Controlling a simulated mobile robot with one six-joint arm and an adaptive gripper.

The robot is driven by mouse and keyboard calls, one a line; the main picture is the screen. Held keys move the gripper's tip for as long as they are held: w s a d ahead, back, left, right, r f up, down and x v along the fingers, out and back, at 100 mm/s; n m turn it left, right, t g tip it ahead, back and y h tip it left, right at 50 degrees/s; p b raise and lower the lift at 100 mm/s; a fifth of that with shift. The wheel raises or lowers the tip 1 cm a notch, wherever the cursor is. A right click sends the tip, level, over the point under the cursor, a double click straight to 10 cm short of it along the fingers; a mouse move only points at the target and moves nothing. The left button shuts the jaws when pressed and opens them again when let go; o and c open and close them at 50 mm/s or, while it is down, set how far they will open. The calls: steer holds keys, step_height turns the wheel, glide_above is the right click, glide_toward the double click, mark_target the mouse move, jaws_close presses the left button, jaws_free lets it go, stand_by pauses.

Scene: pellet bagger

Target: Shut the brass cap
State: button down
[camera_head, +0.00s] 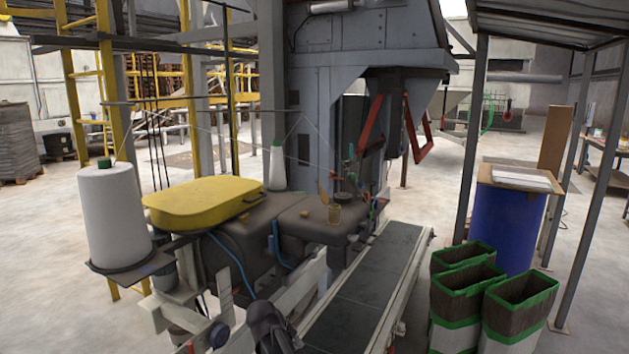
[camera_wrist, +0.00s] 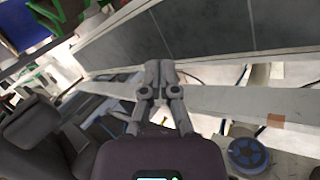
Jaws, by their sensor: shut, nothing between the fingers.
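A small brass cup-shaped fitting (camera_head: 334,214) stands on top of the dark grey sewing-machine housing (camera_head: 306,224) in the head view. A thin brass flap (camera_head: 323,192) stands raised just behind and left of it, which looks like the cap standing open; the hinge is too small to make out. My gripper (camera_head: 264,310) is at the bottom of the head view, in front of and below the housing, well apart from the brass parts. In the wrist view my gripper (camera_wrist: 160,68) has its fingers together and empty, over a pale rail. The brass parts are not in the wrist view.
A yellow cover (camera_head: 200,200) lies left of the housing, with a large white thread cone (camera_head: 112,213) beside it. A conveyor belt (camera_head: 365,285) runs along the right. Blue hoses (camera_head: 232,262) and pale frame bars (camera_head: 290,300) lie between my gripper and the housing.

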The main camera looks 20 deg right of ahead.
mark_target(323, 195)
steer(key=w+d+r+n+t+h+p, duration=0.1)
steer(key=w+r+n+t+h+p, duration=0.1)
steer(key=w+r, duration=0.6)
steer(key=w+d+r+n+t+h+p, duration=0.2)
steer(key=w+r+h+p, duration=0.3)
steer(key=w+r, duration=0.4)
steer(key=w+d+r+n+t+h+p, duration=0.2)
steer(key=w+r, duration=0.7)
steer(key=r, duration=0.5)
steer(key=n+h+p, duration=0.1)
steer(key=n+p, duration=0.1)
steer(key=p, duration=0.1)
steer(key=shift+d+r+h+p, duration=0.2)
steer(key=shift+r+h+p, duration=0.1)
steer(key=shift+h, duration=0.1)
steer(key=shift+d, duration=0.1)
steer(key=p+x, duration=0.1)
steer(key=x, duration=0.9)
steer(key=shift+w+r, duration=0.1)
steer(key=shift+w, duration=0.05)
steer(key=shift+s+d+r+p, duration=0.35)
steer(key=shift+s+d+p, duration=0.15)
steer(key=shift+s, duration=0.2)
steer(key=shift+s+d+r+p, duration=0.35)
steer(key=shift+s+d+p, duration=0.1)
steer(key=shift+s, duration=0.3)
